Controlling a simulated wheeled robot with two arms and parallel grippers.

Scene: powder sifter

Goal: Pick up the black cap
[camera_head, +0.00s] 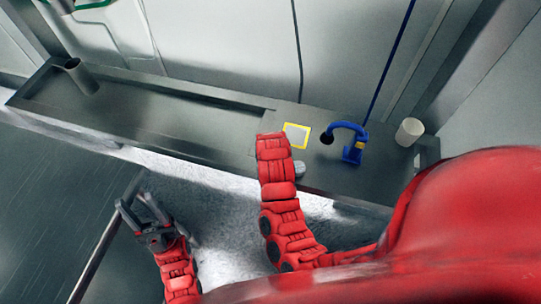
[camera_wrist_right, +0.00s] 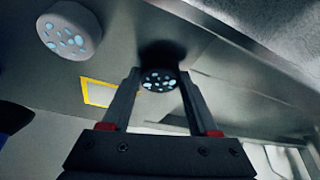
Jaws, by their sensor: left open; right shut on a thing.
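The black cap (camera_wrist_right: 158,80) is a small dark round piece with pale blue spots on its face. It sits between the fingertips of my right gripper (camera_wrist_right: 160,82), which is shut on it, in the right wrist view. A dark patch, perhaps its shadow, lies on the grey counter just beyond it, so I cannot tell whether the cap touches the counter. In the head view my right arm hides the right gripper and the cap. My left gripper (camera_head: 143,207) is open and empty, low at the left, in front of the counter.
A grey round piece with pale blue spots (camera_wrist_right: 69,30) stands beside the cap. A yellow-edged square (camera_head: 297,135), a blue curved device (camera_head: 352,150) and a white cup (camera_head: 409,131) are at the counter's right. A grey cylinder (camera_head: 81,76) stands far left; the counter between is clear.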

